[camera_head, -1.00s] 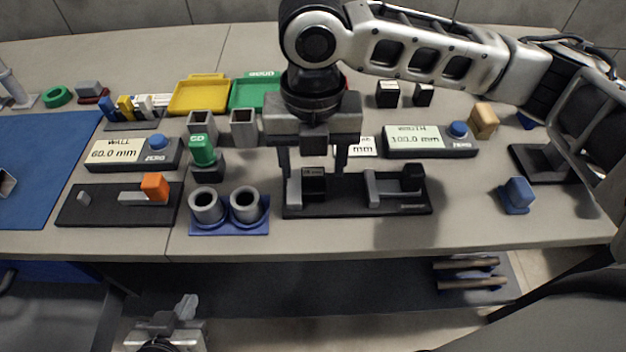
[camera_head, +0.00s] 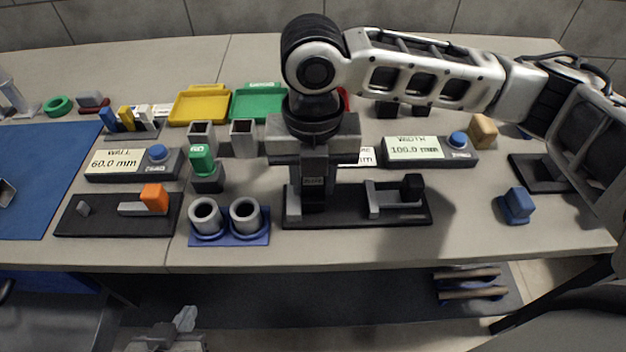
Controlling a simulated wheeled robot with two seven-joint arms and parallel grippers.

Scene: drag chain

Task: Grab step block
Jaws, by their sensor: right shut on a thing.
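A small dark block with a pale label (camera_head: 314,184), which I take for the step block, is between the fingers of my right gripper (camera_head: 313,190). That gripper points straight down and is shut on the block. The block is upright at the left end of a black fixture base (camera_head: 350,218), beside a grey stop (camera_head: 293,205). Whether its underside touches the base is hidden. My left gripper (camera_head: 170,336) is low at the bottom edge, below the table and partly cut off; its jaws cannot be made out.
On the fixture's right is a grey clamp with a black knob (camera_head: 412,184). Two grey tubes on a blue base (camera_head: 229,238) stand close left. A width display (camera_head: 428,150) is behind right. A blue block (camera_head: 516,203) is further right. The table front between fixture and blue block is clear.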

